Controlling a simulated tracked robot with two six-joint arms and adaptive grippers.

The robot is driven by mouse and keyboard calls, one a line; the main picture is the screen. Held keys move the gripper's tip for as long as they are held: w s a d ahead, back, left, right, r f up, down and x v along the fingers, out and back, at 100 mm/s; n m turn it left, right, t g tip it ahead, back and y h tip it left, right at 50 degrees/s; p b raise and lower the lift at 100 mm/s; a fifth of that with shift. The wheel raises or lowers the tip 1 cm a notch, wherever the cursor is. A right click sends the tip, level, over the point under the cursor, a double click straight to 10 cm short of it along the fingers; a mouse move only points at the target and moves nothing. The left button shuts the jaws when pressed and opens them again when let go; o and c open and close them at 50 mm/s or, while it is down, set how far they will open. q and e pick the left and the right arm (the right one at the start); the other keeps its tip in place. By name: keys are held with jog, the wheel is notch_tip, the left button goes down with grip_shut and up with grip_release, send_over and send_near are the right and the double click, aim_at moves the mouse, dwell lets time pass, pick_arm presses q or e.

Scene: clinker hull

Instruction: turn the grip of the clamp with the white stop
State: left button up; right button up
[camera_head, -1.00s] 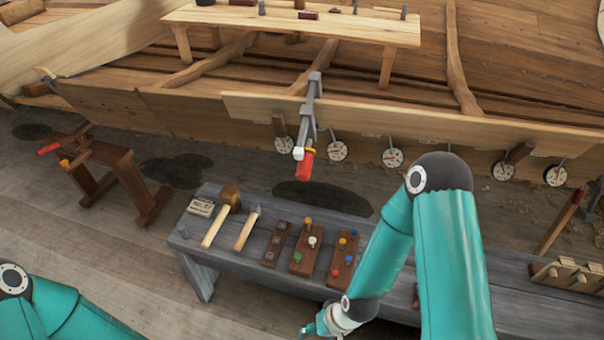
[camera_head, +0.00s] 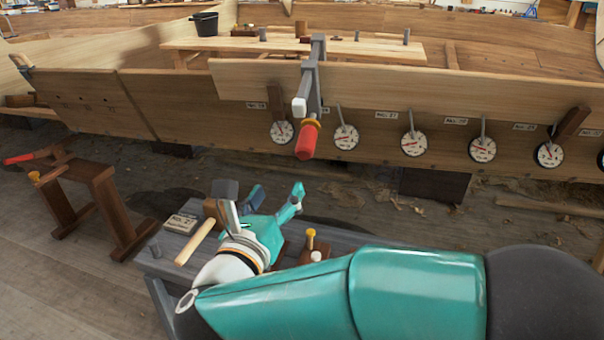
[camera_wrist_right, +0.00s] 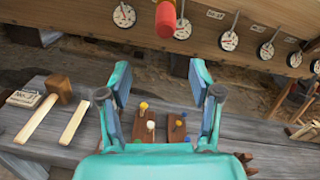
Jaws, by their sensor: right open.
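The clamp (camera_head: 311,85) sits on the upper edge of the hull plank, with a grey bar, a white stop (camera_head: 299,107) and an orange collar. Its red grip (camera_head: 307,141) hangs below, tilted, and shows at the top of the right wrist view (camera_wrist_right: 165,19). My right gripper (camera_head: 277,192) is open and empty, below and slightly left of the grip in the head view, apart from it. In the right wrist view its two fingers (camera_wrist_right: 161,84) stand spread, with the grip beyond them. My left gripper is not in view.
Round dials (camera_head: 345,137) hang along the hull plank. A grey bench (camera_head: 160,262) under my right arm carries a mallet (camera_head: 196,240) and peg blocks (camera_wrist_right: 177,128). A wooden trestle with another red handle (camera_head: 18,158) stands at the left. The space between gripper and grip looks clear.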

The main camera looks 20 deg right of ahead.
aim_at(302, 154)
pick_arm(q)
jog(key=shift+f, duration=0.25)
pick_arm(e)
jog(key=shift+m, duration=0.5)
jog(key=x, duration=1.6)
jog(key=shift+d+r, duration=0.15)
jog(key=shift+d, duration=0.3)
